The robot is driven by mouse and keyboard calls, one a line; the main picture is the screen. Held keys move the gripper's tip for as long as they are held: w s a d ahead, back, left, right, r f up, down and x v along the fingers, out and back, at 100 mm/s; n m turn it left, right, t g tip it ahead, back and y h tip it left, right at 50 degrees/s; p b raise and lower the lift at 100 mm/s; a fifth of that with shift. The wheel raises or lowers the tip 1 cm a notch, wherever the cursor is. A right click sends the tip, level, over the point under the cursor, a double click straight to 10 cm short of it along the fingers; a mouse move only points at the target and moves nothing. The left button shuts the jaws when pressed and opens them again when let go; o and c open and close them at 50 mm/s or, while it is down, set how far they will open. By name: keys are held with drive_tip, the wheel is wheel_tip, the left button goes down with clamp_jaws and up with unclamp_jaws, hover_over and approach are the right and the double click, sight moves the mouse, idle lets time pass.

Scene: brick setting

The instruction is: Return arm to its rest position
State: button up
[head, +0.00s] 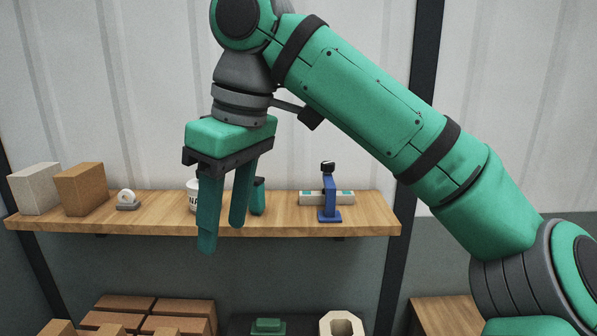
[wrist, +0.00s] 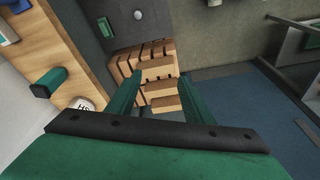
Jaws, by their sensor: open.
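My gripper (head: 222,222) hangs from my green arm in the middle left of the head view, with its fingers pointing down. The two green fingers are apart and nothing is between them. In the wrist view my gripper (wrist: 152,88) is also open and empty, above stacked bricks (wrist: 160,72) lower down.
On the shelf stand a pale block (head: 35,188), a brown block (head: 82,188), a tape dispenser (head: 127,199) and a blue stand (head: 329,200). Below are brick stacks (head: 150,310), a dark mat with a green item (head: 268,326) and a hollow pale block (head: 341,325).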

drive_tip(key=w+a+f+m+t+y, duration=0.2)
drive_tip(key=w+a+f+y, duration=0.4)
drive_tip(key=w+f, duration=0.15)
drive_tip(key=w+a+f+m+t+y, duration=0.2)
drive_tip(key=w+a+f+y, duration=0.4)
drive_tip(key=f, duration=0.3)
drive_tip(key=d+f+m+t+h, duration=0.35)
drive_tip(key=f+m+t, duration=0.65)
drive_tip(key=f, duration=0.9)
drive_tip(key=s+d+f+m+t+h, duration=0.1)
drive_tip(key=s+d+f+m+h, duration=0.2)
drive_tip(key=s+f, duration=0.35)
drive_tip(key=s+d+f+h, duration=0.3)
drive_tip(key=s+d+f, duration=0.2)
drive_tip(key=s+f, duration=0.15)
drive_tip(key=s+d+f+m+t+h, duration=0.1)
drive_tip(key=s+d+f+m+h, duration=0.15)
drive_tip(key=s+f, duration=0.4)
drive_tip(key=s+d+n+h, duration=0.1)
drive_tip(key=s+d, duration=0.3)
drive_tip(key=s, duration=0.7)
drive_tip(key=s+d+r+n+g+h, duration=0.1)
drive_tip(key=s+d+n, duration=0.3)
drive_tip(key=s, duration=0.8)
drive_tip(key=shift+s+r+n+h, duration=0.2)
drive_tip(key=shift+r+n+h, duration=0.1)
drive_tip(key=shift+n+h, duration=0.1)
